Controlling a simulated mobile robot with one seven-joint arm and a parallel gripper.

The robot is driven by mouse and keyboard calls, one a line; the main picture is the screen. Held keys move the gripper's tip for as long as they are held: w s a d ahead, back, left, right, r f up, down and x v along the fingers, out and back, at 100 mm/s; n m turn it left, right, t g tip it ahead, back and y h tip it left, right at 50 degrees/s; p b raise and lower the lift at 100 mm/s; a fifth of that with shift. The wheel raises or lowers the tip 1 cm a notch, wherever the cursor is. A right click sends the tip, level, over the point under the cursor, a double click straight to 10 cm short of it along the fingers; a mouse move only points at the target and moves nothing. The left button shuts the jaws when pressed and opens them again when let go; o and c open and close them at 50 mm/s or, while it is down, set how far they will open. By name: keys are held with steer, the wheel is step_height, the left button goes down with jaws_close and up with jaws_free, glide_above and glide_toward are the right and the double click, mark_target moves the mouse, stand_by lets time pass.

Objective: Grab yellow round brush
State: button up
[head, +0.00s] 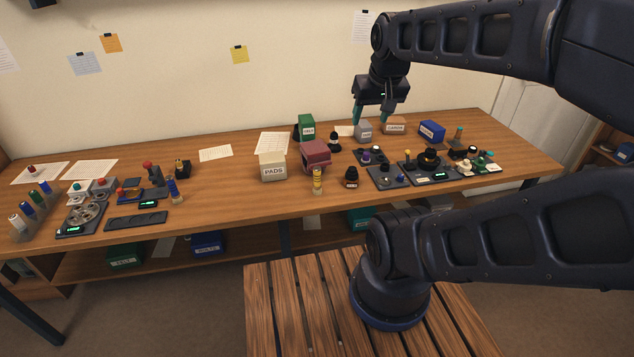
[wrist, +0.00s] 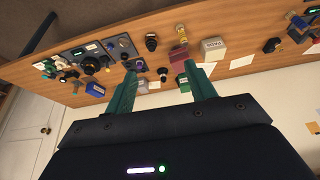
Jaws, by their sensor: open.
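A small upright yellow cylinder (head: 318,181) with a dark band stands near the table's front edge, right of the PADS box; it looks most like the yellow round brush, but its bristles are too small to make out. It also shows in the wrist view (wrist: 181,34), beyond my fingertips and toward the top. My gripper (head: 371,118) hangs above the back of the table, behind and to the right of the yellow cylinder. In the wrist view my gripper (wrist: 162,78) has its two teal fingers wide apart with nothing held between them.
The PADS box (head: 273,168) and a dark red block (head: 315,155) stand close to the yellow cylinder. A black-topped bottle (head: 352,178) is to its right. Dark trays of lens parts (head: 387,177) crowd the right. A green box (head: 307,127) stands at the back.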

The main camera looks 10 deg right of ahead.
steer(key=w+a+f+m+g, duration=0.1)
steer(key=w+f+m, duration=0.25)
steer(key=w, duration=0.35)
steer(key=m+g, duration=0.4)
steer(key=m, duration=1.1)
glide_above(317, 179)
steer(key=w, duration=0.1)
steer(key=f, duration=2.1)
steer(key=shift+w+d+f, duration=0.1)
steer(key=shift+d+f, duration=0.15)
steer(key=shift+f, duration=0.55)
steer(key=shift+w+a+f, duration=0.1)
steer(key=shift+f, duration=5.1)
steer(key=c, duration=1.1)
steer(key=shift+o, duration=0.2)
steer(key=shift+r, duration=0.1)
